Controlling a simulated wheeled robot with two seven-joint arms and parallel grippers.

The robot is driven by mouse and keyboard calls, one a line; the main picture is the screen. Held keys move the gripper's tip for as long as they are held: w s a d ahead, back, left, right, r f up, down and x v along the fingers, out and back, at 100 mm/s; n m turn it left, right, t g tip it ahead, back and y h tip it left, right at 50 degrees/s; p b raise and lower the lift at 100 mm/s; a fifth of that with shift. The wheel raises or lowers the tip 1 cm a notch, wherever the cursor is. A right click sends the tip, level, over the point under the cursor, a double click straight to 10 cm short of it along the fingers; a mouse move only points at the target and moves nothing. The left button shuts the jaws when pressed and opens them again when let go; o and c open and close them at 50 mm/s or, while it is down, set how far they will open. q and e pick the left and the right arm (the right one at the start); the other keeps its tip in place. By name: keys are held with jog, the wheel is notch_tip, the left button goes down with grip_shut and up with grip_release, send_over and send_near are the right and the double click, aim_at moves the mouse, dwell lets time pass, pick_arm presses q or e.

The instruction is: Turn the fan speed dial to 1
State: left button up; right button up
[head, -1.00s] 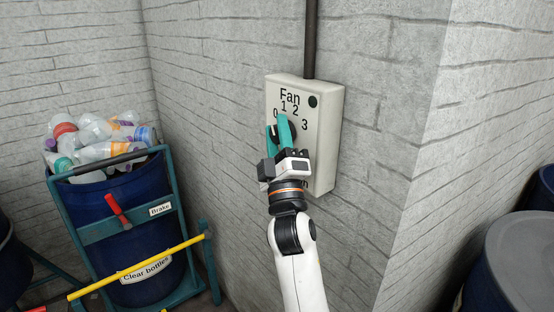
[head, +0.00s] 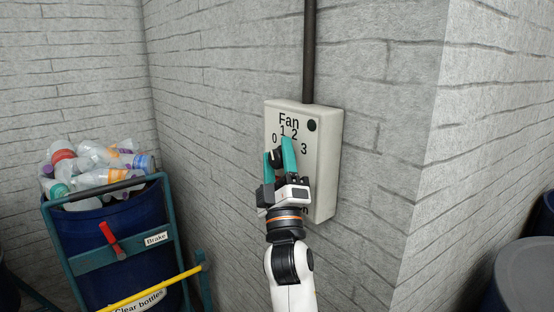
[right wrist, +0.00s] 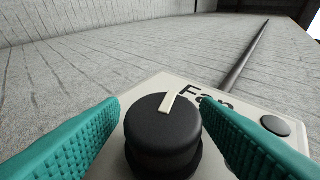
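The fan box (head: 326,160) is a pale panel on the brick wall, marked "Fan" with 0, 1, 2 and 3 around a black dial (head: 277,156). My right gripper (head: 277,147) is in front of the box, its teal fingers either side of the dial. In the right wrist view the dial (right wrist: 160,135) stands between the open fingers (right wrist: 160,108), with a gap at the left finger and a narrower one at the right. Its cream pointer mark aims toward the word "Fan". The numbers are hidden there, so I cannot tell which one it meets. My left gripper is not in view.
A dark pipe (head: 309,50) runs up from the box. A black round spot (head: 313,125) is at its upper right. A blue bin of clear bottles (head: 90,250) in a teal frame stands at left. Dark barrels (head: 525,270) stand at right, past the wall corner.

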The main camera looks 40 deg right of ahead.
jog(key=b+v, duration=0.4)
jog(key=v, duration=0.3)
jog(key=shift+a+f, duration=0.15)
jog(key=shift+f, duration=0.05)
jog(key=shift+s, duration=0.1)
